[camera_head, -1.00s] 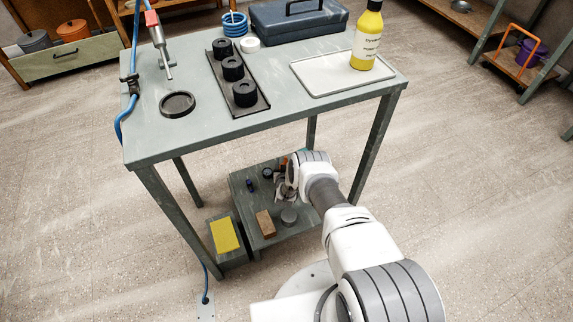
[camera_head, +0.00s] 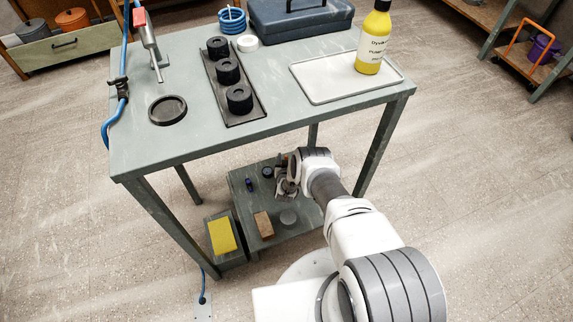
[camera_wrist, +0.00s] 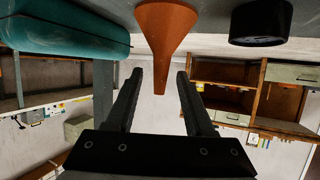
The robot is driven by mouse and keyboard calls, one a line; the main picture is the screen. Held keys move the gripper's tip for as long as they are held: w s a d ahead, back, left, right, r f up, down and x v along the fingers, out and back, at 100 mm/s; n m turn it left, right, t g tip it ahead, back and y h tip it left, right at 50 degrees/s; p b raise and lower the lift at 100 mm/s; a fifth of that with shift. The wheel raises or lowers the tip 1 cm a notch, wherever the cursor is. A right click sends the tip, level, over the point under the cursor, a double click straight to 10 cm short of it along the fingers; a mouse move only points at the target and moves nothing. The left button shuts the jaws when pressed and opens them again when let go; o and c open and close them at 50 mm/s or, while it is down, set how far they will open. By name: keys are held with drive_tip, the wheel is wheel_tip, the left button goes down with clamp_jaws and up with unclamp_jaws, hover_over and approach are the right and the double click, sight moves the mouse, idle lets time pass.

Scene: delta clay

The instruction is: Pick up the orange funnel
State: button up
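The orange funnel (camera_wrist: 165,38) shows large in the wrist view. Its wide end is at the top edge, against a grey surface, and its narrow spout points down the picture into the gap between my fingertips. My gripper (camera_wrist: 160,74) is open, with a dark finger on each side of the spout and visible gaps to both. I cannot tell how deep the spout is between the fingers. In the head view my gripper (camera_head: 285,187) is low over the under-table shelf (camera_head: 283,240), and the funnel is mostly hidden there.
In the wrist view a teal rounded object (camera_wrist: 65,35) is left of the funnel and a black round object (camera_wrist: 261,22) is right. A brown block (camera_head: 264,225) and grey disc (camera_head: 288,217) lie on the shelf. The tabletop (camera_head: 190,105) overhangs it.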

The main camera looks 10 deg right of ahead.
clamp_jaws()
idle(1.3)
